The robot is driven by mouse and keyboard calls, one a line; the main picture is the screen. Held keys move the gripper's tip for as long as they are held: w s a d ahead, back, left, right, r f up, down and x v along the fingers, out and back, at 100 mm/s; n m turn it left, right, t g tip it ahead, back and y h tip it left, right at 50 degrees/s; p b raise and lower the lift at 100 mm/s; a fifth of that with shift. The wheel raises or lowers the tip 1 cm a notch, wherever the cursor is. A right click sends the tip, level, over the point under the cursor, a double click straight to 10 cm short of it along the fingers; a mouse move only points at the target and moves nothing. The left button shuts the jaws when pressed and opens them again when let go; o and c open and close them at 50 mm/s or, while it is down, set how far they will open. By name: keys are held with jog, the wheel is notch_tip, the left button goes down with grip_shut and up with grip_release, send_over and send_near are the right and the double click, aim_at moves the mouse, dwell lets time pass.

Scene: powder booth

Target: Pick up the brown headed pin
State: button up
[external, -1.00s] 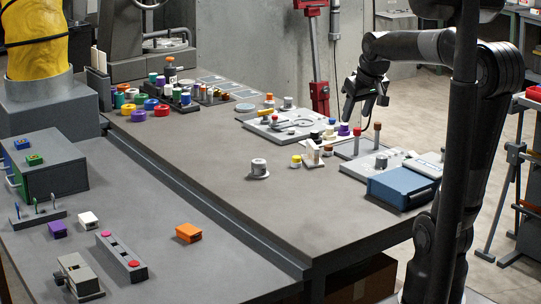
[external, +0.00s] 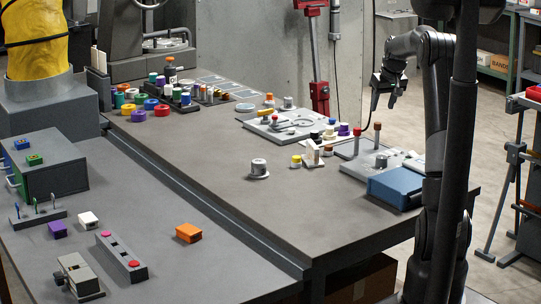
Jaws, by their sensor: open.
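The brown headed pin (external: 377,129) stands upright on a grey plate (external: 352,169) near the right edge of the far table. A red headed pin (external: 356,134) stands just to its left on the same plate. My gripper (external: 383,104) is open and empty, with its fingers pointing down. In the picture it appears just above the brown head, apart from it. The exact distance in depth cannot be told from this one view.
A blue box (external: 394,188) and a grey cylinder (external: 381,161) sit close by. Several small coloured caps (external: 344,129) stand left of the pins. A grey knob on a disc (external: 259,168) stands alone. The table's front middle is clear.

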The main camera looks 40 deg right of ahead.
aim_at(378, 123)
jog(key=x, duration=0.8)
jog(key=d+x, duration=0.1)
jog(key=x, duration=0.3)
jog(key=shift+w, duration=0.15)
jog(key=shift+r, duration=0.1)
grip_shut()
